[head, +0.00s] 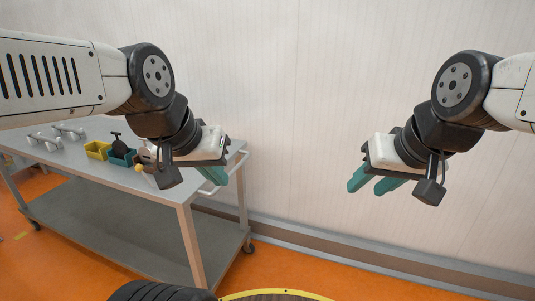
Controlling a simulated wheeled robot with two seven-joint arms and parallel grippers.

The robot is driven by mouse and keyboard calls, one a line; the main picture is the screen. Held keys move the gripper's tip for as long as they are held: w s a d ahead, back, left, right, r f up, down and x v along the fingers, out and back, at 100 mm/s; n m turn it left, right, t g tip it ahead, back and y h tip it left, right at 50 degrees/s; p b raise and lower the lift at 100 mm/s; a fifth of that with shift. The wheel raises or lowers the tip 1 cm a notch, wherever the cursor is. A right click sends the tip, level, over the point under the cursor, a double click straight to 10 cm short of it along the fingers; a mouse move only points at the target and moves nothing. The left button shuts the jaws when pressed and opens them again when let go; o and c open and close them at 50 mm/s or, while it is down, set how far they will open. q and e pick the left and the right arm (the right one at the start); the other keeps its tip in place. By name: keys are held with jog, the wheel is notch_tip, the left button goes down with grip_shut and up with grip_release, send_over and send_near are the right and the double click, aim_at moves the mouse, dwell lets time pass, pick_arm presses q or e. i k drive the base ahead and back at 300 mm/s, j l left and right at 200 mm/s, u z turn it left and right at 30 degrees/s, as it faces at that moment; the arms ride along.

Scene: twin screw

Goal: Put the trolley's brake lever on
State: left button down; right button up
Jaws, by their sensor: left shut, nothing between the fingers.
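The trolley (85,168) is a grey table with a lower shelf (130,235) and casters, standing at the left against the wall. One caster (249,246) shows at its right end. I cannot make out a brake lever for certain. My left gripper (215,176) is shut and empty, with teal fingers, in front of the trolley's right end in the picture. It hides part of the top and of a pale handle there. My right gripper (371,188) is in front of the bare wall, away from the trolley. Its two teal fingers are apart with nothing visible between them.
On the trolley are a yellow bin (97,150), a teal bin (121,158) with a dark tool in it, and pale fixtures (68,132). A light panelled wall (300,90) stands behind.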

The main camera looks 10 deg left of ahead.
aim_at(139, 168)
jog(key=u, duration=1.35)
jog(key=i+j, duration=0.1)
jog(key=i, duration=0.45)
jog(key=i+j, duration=0.1)
jog(key=i, duration=0.4)
jog(key=l+z, duration=0.05)
